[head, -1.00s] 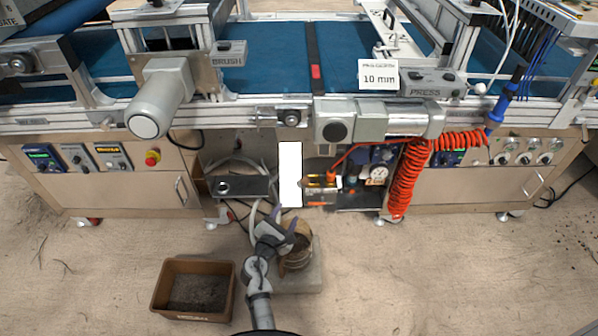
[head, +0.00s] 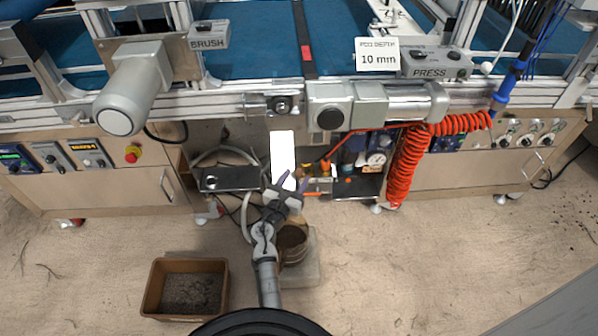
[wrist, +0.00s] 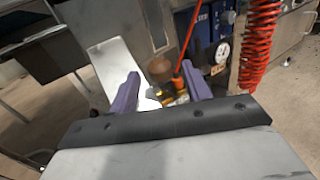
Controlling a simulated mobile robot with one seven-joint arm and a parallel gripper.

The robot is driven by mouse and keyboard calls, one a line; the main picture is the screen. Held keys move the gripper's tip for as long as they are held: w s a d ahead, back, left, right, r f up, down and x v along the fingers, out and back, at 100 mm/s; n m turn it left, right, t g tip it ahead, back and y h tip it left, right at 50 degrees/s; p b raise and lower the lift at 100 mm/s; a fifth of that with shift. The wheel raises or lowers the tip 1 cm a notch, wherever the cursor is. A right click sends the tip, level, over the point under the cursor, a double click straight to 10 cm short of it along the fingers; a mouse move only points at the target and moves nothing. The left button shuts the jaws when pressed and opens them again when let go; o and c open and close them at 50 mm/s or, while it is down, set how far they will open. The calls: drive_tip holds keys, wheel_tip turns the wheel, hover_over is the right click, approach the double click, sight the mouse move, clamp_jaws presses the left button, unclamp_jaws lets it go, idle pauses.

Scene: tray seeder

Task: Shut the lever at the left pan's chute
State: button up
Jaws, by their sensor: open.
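My gripper (head: 287,184) is open and empty, in front of the lower part of a white upright panel (head: 283,150) under the conveyor. In the wrist view its two purple fingers (wrist: 162,84) are spread, with the white panel (wrist: 118,68) behind the left finger. A brown rounded knob (wrist: 159,69) shows between and beyond the fingertips, with small yellow parts (wrist: 180,98) below it. A dark shallow pan (head: 228,179) hangs left of the panel and also shows in the wrist view (wrist: 45,48). I cannot clearly make out the chute's lever.
A coiled red hose (head: 402,165) hangs to the right, near a pressure gauge (head: 376,160). A round bucket (head: 292,243) stands on a pale slab below my arm. A brown crate of soil (head: 186,288) is on the floor at left. Open floor lies right of the bucket.

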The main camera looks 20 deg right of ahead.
sight(297, 176)
drive_tip(key=shift+x, duration=1.7)
clamp_jaws()
